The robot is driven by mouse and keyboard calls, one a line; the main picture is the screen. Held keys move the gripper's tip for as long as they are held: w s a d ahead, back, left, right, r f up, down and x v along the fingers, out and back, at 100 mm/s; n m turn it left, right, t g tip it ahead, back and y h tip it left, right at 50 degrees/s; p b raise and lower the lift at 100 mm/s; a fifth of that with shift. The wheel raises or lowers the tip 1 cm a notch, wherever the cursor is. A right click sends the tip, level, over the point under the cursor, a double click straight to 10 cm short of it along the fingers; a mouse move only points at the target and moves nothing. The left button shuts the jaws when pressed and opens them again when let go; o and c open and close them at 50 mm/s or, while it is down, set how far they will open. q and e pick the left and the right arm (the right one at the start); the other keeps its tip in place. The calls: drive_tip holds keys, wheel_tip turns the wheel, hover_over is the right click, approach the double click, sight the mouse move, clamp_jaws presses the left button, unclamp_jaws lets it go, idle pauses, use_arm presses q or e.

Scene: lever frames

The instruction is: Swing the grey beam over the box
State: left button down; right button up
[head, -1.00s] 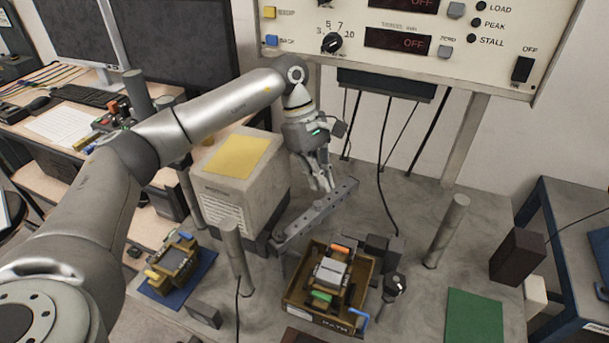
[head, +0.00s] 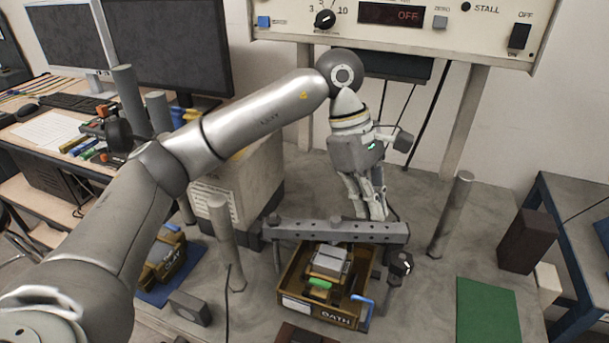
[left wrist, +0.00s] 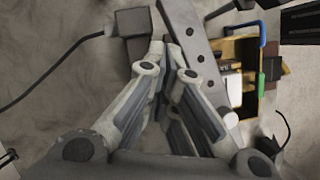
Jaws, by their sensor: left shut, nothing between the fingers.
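The grey beam (head: 310,230) is a flat bar with holes, lying nearly level across the head view. It passes in front of the back rim of the brown box (head: 290,305), which holds a grey block, a green piece and other parts. My left gripper (head: 372,214) points down at the back side of the beam's right part, shut and empty. In the left wrist view its fingertips (left wrist: 168,50) are closed together beside the beam (left wrist: 195,60), seemingly touching its side. The box (left wrist: 244,45) shows beyond the beam there. My right gripper is out of view.
A round post (head: 452,215) stands right of the beam and another post (head: 222,240) to its left. A dark-knobbed part (head: 400,264) sits by the box's right side. A green mat (head: 487,310) lies at the right front. A control panel (head: 410,25) hangs behind.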

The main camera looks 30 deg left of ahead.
sight(376, 226)
use_arm(q)
drive_tip(key=shift+s+d+f+b, duration=0.15)
drive_tip(key=shift+s+d+b, duration=0.4)
drive_tip(key=shift+s, duration=0.3)
drive_tip(key=shift+s+d+m, duration=0.4)
drive_tip(key=shift+s+m, duration=0.1)
drive_tip(key=shift+s, duration=0.25)
drive_tip(key=shift+s+d+g+b, duration=0.2)
drive_tip(key=shift+s+g+b, duration=0.1)
drive_tip(key=shift+s+b, duration=0.1)
drive_tip(key=shift+m, duration=0.3)
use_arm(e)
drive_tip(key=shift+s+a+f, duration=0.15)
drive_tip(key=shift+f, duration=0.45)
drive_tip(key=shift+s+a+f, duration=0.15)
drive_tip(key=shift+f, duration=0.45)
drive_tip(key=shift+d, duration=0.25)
use_arm(q)
drive_tip(key=shift+r, duration=0.2)
